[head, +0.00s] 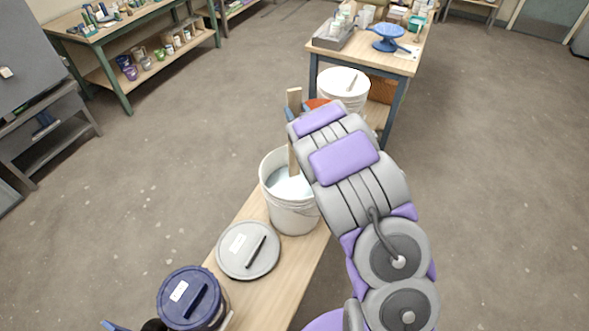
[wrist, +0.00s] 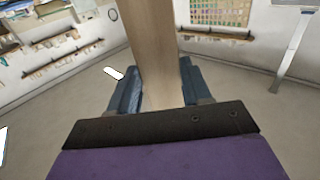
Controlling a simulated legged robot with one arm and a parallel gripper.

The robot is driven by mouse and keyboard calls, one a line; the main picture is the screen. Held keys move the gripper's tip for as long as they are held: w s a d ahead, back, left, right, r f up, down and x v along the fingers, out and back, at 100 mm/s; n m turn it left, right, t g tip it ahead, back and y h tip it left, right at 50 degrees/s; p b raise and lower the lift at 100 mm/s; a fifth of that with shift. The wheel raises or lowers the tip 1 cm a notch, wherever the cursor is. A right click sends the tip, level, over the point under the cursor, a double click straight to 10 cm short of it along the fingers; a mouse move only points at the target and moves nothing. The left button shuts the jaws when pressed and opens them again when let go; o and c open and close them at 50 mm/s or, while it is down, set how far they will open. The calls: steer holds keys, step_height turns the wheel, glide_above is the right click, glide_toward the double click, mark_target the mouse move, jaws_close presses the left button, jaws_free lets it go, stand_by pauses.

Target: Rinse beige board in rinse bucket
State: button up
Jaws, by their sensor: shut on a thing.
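My gripper (wrist: 155,85) is shut on the beige board (wrist: 152,35), seen between the two blue-grey fingers in the wrist view. In the head view the board (head: 293,160) stands roughly upright, and its lower end reaches into the white bucket (head: 294,214) of pale liquid. My arm hides part of the board and the bucket's right side. The gripper's fingers show only partly in the head view, behind my arm.
The bucket stands on a wooden bench (head: 262,290) with a grey lid (head: 248,250) and a blue-lidded bucket (head: 192,298). Another white bucket (head: 340,90) is farther back, beside a table (head: 380,58) with a blue turntable (head: 389,37). Open floor (head: 150,150) lies left.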

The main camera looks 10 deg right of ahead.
mark_target(295, 95)
steer(key=shift+r+p, duration=0.9)
steer(key=shift+r, duration=1.6)
steer(key=shift+r+p, duration=1)
steer(key=shift+r, duration=1.45)
